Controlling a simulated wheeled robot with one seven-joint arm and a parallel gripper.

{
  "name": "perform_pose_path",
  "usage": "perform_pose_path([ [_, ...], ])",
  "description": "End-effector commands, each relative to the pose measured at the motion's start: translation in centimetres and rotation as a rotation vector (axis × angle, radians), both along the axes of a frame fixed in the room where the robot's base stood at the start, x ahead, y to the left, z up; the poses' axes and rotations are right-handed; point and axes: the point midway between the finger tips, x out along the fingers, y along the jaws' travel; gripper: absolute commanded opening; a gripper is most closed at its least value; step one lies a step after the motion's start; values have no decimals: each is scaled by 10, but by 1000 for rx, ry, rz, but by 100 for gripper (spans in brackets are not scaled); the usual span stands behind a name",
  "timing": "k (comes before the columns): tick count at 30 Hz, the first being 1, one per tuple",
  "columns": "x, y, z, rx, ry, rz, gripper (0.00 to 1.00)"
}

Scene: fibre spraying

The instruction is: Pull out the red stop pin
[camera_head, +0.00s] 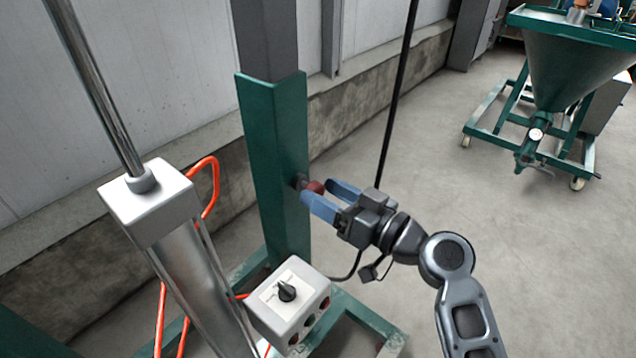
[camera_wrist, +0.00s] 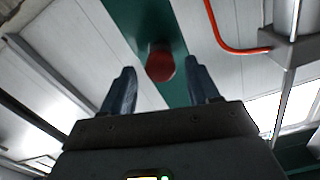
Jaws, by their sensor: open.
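The red stop pin (camera_head: 316,187) sticks out of the side of the green post (camera_head: 272,150); its round red knob faces my gripper. My gripper (camera_head: 328,197) is open, with its blue fingers reaching toward the knob from the right. In the wrist view the red knob (camera_wrist: 160,66) appears between and a little beyond the fingertips (camera_wrist: 160,75), in front of the green post (camera_wrist: 141,22). I see no finger closed on the knob. The pin's shaft is mostly hidden by the knob and the post.
A white control box (camera_head: 287,304) with a black rotary switch stands below the post. A white-capped cylinder (camera_head: 150,203) with a steel rod and an orange hose (camera_head: 214,180) is at left. A black cable (camera_head: 398,95) hangs behind my gripper. A green hopper cart (camera_head: 570,75) stands far right; floor between is clear.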

Motion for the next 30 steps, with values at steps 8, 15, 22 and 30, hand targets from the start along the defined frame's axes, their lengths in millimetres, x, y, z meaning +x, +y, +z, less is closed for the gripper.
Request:
perform_pose_path([
  [8, 18, 18, 0, 0, 0, -2, 60],
  [15, 19, 19, -1, 0, 0, -2, 60],
  [22, 19, 19, 0, 0, 0, -2, 42],
  [30, 19, 18, 0, 0, 0, -2, 16],
])
